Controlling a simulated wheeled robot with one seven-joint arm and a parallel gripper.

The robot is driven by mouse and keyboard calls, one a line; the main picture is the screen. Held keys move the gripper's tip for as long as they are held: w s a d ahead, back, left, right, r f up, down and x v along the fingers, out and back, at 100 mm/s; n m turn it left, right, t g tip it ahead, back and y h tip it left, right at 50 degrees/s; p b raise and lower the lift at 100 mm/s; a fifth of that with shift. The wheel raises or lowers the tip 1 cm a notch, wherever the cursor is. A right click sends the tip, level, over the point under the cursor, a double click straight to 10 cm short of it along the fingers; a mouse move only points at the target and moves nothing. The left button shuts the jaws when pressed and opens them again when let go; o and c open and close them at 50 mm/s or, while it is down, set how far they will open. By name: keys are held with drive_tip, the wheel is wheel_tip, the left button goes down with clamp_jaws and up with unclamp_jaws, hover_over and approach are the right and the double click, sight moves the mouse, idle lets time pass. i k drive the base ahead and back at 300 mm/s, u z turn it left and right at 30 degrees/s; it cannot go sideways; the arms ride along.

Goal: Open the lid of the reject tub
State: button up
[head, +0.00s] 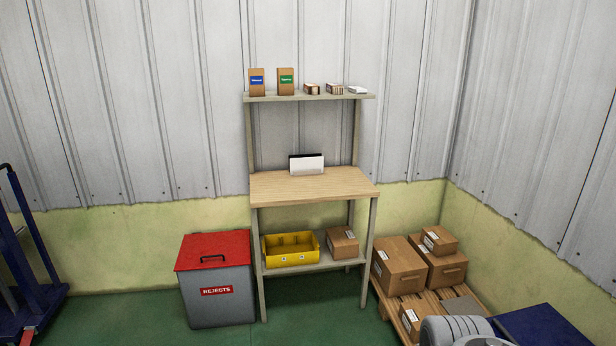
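The reject tub (218,309) is a grey bin standing on the green floor, left of the workbench. A red label reading "REJECTS" is on its front. Its red lid (214,241) lies shut over the top, with a dark handle (213,259) near the front edge. The inside of the tub is hidden. My gripper is not in view. A grey, rounded part at the bottom right looks like my own arm, well apart from the tub.
A wooden workbench (310,185) stands right of the tub, with a yellow bin (290,258) and a carton (342,243) on its lower shelf. Cartons (399,272) sit on a pallet at right. A blue trolley (35,260) stands at far left. Floor before the tub looks clear.

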sight(198, 252)
drive_tip(key=u, duration=0.1)
drive_tip(key=i, duration=2.25)
drive_tip(key=u, duration=1.25)
drive_tip(key=i, duration=1.25)
drive_tip(key=u, duration=1.25)
drive_tip(key=i, duration=0.4)
drive_tip(key=u, duration=0.25)
